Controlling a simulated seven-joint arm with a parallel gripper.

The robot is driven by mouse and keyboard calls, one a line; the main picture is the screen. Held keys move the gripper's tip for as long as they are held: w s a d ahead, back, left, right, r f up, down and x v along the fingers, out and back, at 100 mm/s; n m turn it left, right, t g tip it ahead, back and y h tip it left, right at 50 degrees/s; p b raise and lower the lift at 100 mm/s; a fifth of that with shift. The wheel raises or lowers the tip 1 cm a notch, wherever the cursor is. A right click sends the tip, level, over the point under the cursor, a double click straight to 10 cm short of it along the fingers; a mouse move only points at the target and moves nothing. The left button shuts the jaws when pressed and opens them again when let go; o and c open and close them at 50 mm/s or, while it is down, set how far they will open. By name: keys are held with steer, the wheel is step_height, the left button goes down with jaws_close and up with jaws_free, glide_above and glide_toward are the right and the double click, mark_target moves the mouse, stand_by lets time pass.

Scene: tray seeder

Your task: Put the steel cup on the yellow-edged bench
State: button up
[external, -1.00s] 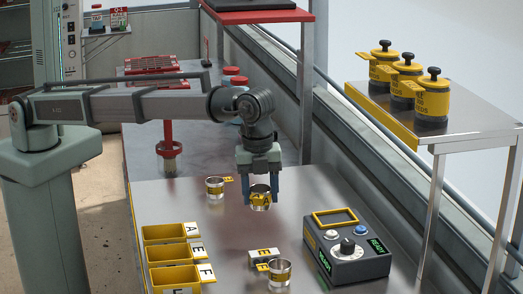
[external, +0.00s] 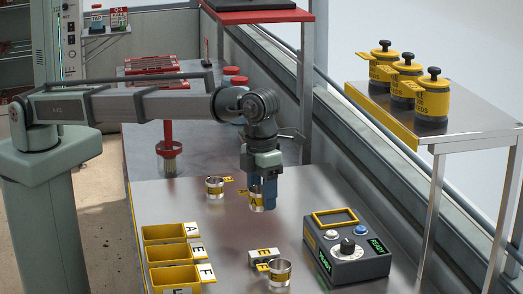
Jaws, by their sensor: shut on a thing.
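My gripper (external: 262,200) is shut on a small steel cup (external: 256,204) with a yellow band, above the middle of the steel worktop. A finger covers the cup's right side; any gap beneath it is hard to judge. Another steel cup (external: 214,188) with a yellow tag stands to the left, and a third cup (external: 280,274) stands nearer the front.
Three yellow-and-dark canisters (external: 432,103) stand on the raised bench's back part. A control box (external: 346,247) sits right of the gripper. Yellow bins (external: 172,253) line the left front. A rail runs behind the worktop.

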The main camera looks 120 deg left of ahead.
mark_target(263, 246)
step_height(263, 246, down, 10)
steer(key=shift+r, duration=0.15)
stand_by(0.4)
steer(key=o, duration=1.1)
steer(key=shift+c, duration=0.2)
steer(key=r, duration=1.2)
steer(key=shift+s+a, duration=0.1)
steer(key=shift+s, duration=0.1)
